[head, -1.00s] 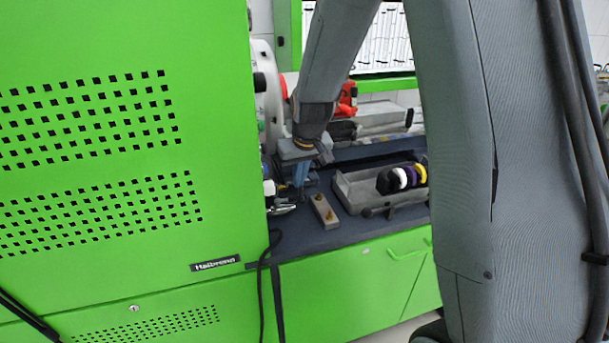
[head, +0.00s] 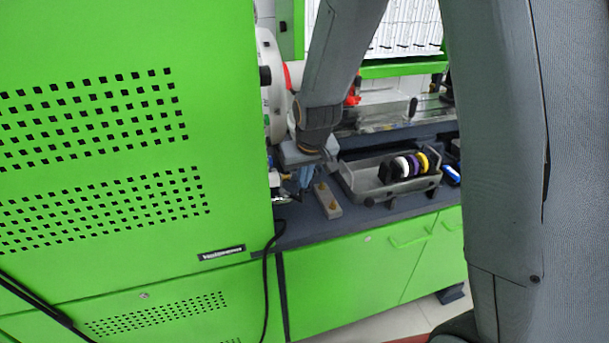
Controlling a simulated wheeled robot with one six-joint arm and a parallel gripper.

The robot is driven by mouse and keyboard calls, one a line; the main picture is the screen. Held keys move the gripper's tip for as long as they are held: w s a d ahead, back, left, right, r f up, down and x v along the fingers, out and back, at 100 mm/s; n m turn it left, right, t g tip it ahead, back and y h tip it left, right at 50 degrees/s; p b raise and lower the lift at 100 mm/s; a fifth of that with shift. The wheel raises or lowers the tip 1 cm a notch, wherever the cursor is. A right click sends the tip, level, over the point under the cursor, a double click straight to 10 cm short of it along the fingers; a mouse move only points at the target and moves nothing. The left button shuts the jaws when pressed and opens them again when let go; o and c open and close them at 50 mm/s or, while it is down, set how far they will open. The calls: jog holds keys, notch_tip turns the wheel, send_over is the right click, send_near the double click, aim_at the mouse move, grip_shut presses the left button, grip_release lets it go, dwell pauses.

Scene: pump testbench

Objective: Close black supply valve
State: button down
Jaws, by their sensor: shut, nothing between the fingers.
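My gripper (head: 301,184) points down at the end of my grey arm, close beside the right side of the green cabinet and just above the dark bench top. It is shut and looks empty. It is small and partly hidden by my wrist. Small metallic fittings (head: 281,198) show at the cabinet's edge, left of my gripper. I cannot make out the black supply valve for certain among them. Whether my gripper touches any fitting cannot be told.
The green perforated cabinet (head: 110,215) fills the left. On the bench are a small block with brass-coloured knobs (head: 327,200) and a grey tray (head: 355,182) with coloured rings (head: 402,166). A black cable (head: 266,285) hangs at the cabinet's corner. My arm blocks the right.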

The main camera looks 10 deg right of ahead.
jog(key=shift+s+a, duration=0.25)
jog(key=shift+s, duration=0.25)
jog(key=shift+s+f, duration=0.1)
jog(key=shift+s, duration=0.1)
dwell(0.3)
jog(key=shift+w+d, duration=0.25)
notch_tip(320, 180, up, 10)
jog(key=b, duration=0.2)
jog(key=shift+w, duration=0.15)
jog(key=shift+a+f, duration=0.1)
jog(key=shift+f, duration=0.05)
